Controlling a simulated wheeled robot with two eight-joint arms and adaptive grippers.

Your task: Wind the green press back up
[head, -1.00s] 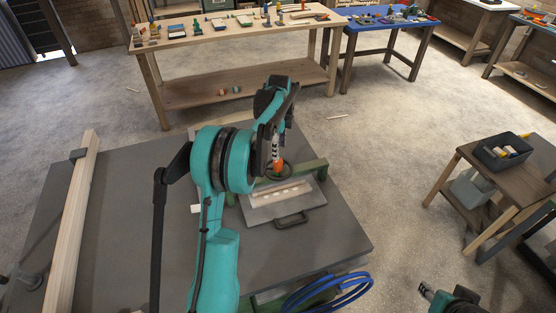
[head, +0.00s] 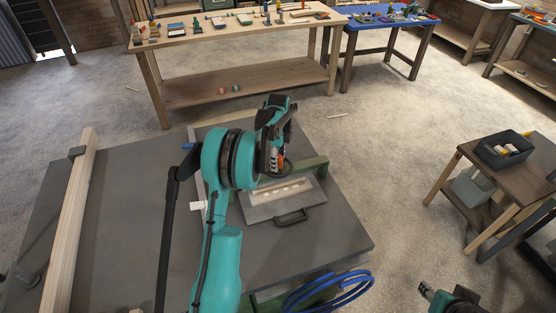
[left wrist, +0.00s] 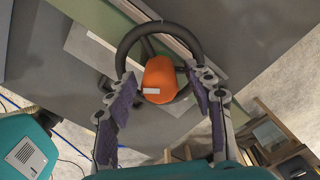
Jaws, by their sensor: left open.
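The green press (head: 312,166) stands on the grey bench, partly hidden behind my left arm. Its black handwheel (left wrist: 126,42) with an orange knob (left wrist: 160,76) shows clearly in the left wrist view. My left gripper (left wrist: 164,82) is open, with one purple-padded finger on each side of the orange knob. Whether either finger touches it, I cannot tell. In the head view, the left gripper (head: 276,160) is over the wheel and hides much of it. My right gripper (head: 426,291) is at the lower right, away from the press; its opening is unclear.
A grey plate with a handle (head: 291,216) lies in front of the press, with a pale strip on it. Long timber (head: 69,220) lies on the left of the bench. Blue hoses (head: 325,290) loop at the front edge. A side table (head: 478,157) stands right.

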